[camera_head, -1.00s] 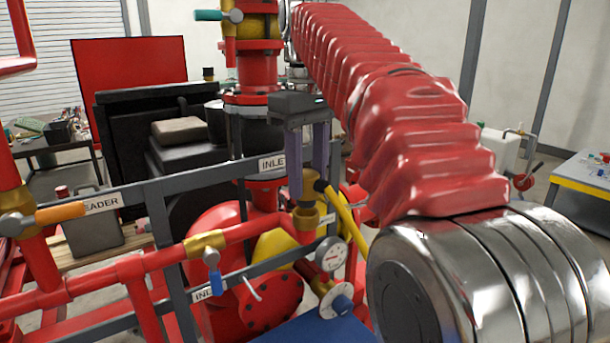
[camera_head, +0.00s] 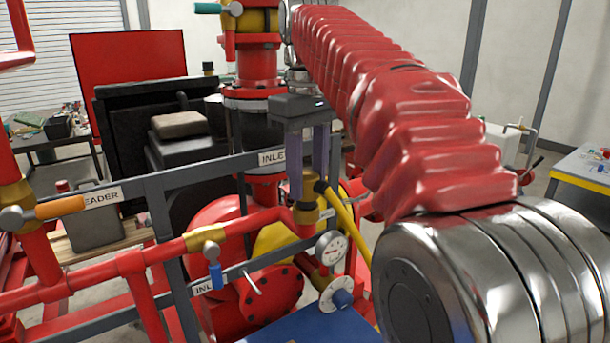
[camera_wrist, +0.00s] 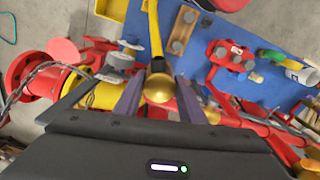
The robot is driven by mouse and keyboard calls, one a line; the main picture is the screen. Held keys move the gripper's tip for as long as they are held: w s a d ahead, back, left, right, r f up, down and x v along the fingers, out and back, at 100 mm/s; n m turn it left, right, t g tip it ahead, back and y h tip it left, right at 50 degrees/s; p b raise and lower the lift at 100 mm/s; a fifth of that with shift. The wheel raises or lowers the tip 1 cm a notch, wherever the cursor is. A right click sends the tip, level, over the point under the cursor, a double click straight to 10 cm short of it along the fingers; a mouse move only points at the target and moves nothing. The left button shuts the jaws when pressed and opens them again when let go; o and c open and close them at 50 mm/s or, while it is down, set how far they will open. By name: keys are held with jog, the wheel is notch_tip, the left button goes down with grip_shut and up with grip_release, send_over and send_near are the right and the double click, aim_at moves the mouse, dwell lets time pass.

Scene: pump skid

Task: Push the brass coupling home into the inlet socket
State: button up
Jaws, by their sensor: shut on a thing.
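The brass coupling (camera_head: 309,187) is upright between the two grey fingers of my gripper (camera_head: 309,190) in the head view. My gripper is shut on it, and the fingers partly cover it. The brass inlet socket (camera_head: 306,218) is directly below, at the end of the red pipe. The coupling's lower end is at the socket's mouth; how deep it sits cannot be told. In the wrist view the coupling shows as a round brass top (camera_wrist: 158,88) between the fingers, and the socket is hidden beneath it.
A yellow lever (camera_head: 345,225) with a black end stands close right of the fingers. A dial gauge (camera_head: 331,248) is just below. A blue surface (camera_head: 300,325) lies below.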

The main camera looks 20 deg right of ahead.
jog(key=shift+f, duration=0.9)
dwell(0.4)
jog(key=o, duration=1.2)
jog(key=shift+s+d+r, duration=0.1)
jog(key=shift+s+d, duration=0.1)
jog(key=shift+s, duration=0.25)
jog(key=s+f+m+t, duration=0.2)
jog(key=s+f, duration=0.3)
jog(key=f, duration=0.2)
jog(key=s+f+m+t, duration=0.1)
jog(key=s+f+m, duration=0.1)
jog(key=s+f, duration=0.4)
jog(key=s+a+f+m+t, duration=0.1)
jog(key=s+f+t, duration=0.1)
jog(key=s+f, duration=0.4)
jog(key=shift+s+f+m+t, duration=0.2)
jog(key=shift+f+m+t, duration=0.15)
jog(key=shift+f, duration=1.15)
